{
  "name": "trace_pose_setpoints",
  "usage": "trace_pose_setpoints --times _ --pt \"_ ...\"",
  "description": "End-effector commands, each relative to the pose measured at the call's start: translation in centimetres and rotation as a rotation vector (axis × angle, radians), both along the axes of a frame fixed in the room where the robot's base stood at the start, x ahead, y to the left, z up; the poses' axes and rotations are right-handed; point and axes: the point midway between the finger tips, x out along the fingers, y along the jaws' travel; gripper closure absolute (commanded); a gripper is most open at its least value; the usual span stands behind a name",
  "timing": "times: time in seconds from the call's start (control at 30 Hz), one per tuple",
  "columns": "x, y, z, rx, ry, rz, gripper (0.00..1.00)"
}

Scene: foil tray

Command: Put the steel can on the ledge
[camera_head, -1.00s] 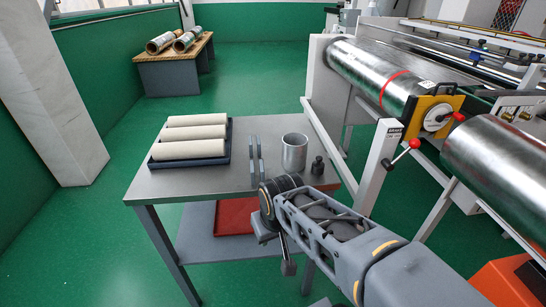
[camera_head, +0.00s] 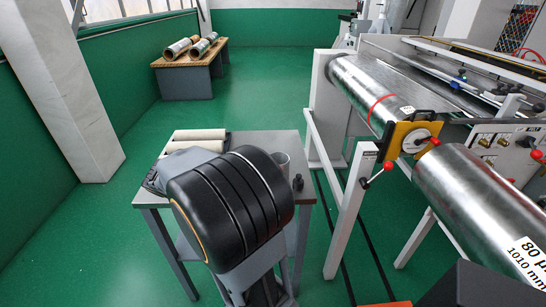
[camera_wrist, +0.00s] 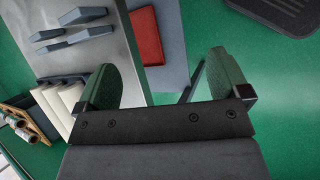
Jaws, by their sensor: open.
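The can does not show in the wrist view. My gripper (camera_wrist: 165,85) is open and empty in the wrist view, its two green-grey fingers wide apart. It points down past the table's edge, with the floor and lower shelf showing between the fingers. In the head view my arm hides the gripper. I cannot tell for sure which surface is the ledge.
A red tray (camera_wrist: 145,36) lies on the lower shelf. A roller machine (camera_head: 365,90) stands at right. A wooden bench (camera_head: 186,88) is at back left.

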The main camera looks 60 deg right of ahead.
Motion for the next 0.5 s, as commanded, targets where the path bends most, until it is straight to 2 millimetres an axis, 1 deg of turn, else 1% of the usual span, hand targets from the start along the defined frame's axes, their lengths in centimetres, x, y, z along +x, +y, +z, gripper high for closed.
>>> trace_pose_setpoints --times 0.03,0.1,0.2,0.3,0.4,0.5 --pt "0.5 -2.6 2.4 -0.048 0.107 0.040 0.01" --pt "1.1 -5.9 3.7 -0.110 0.246 0.104 0.00" --pt "1.7 -9.8 5.0 -0.176 0.423 0.178 0.00" --pt "2.2 -12.8 5.8 -0.220 0.565 0.233 0.00" --pt "2.4 -14.9 6.3 -0.249 0.665 0.269 0.00" --pt "2.3 -16.4 6.3 -0.264 0.724 0.289 0.00"
